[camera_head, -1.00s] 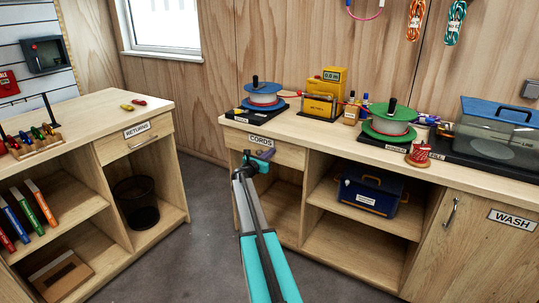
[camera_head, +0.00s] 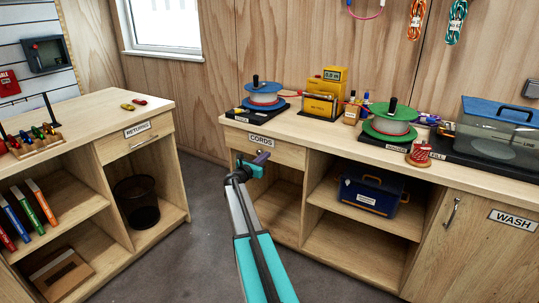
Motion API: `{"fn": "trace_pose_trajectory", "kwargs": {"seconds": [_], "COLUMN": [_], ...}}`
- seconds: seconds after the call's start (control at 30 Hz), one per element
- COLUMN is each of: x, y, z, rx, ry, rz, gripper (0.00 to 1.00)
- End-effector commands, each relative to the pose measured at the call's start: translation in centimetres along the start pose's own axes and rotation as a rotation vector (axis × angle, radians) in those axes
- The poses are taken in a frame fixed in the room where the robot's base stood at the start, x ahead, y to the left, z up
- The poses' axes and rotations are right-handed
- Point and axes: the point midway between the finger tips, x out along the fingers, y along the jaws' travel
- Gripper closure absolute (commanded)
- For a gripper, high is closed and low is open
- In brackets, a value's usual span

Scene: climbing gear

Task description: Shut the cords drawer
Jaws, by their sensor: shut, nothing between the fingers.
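The counter (camera_head: 290,124) carries cord spools, a yellow meter and a lidded blue tub. Below the drawer is an open shelf bay; a blue toolbox (camera_head: 373,193) sits to its right. The returns counter (camera_head: 80,125) stands left, with grey floor between.

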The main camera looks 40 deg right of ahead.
Motion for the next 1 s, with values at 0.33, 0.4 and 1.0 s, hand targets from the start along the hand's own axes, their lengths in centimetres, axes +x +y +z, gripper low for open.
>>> {"fn": "trace_pose_trajectory", "kwargs": {"seconds": [0.33, 0.4, 1.0], "x": [-5.2, -6.1, -8.9], "y": [-0.1, -0.2, -0.1], "z": [-0.2, -0.2, -0.2], "rx": [-0.001, -0.001, -0.001], "ry": [0.002, 0.002, 0.002], "rz": [0.001, 0.0, -0.001], "gripper": [1.0, 1.0, 1.0]}}
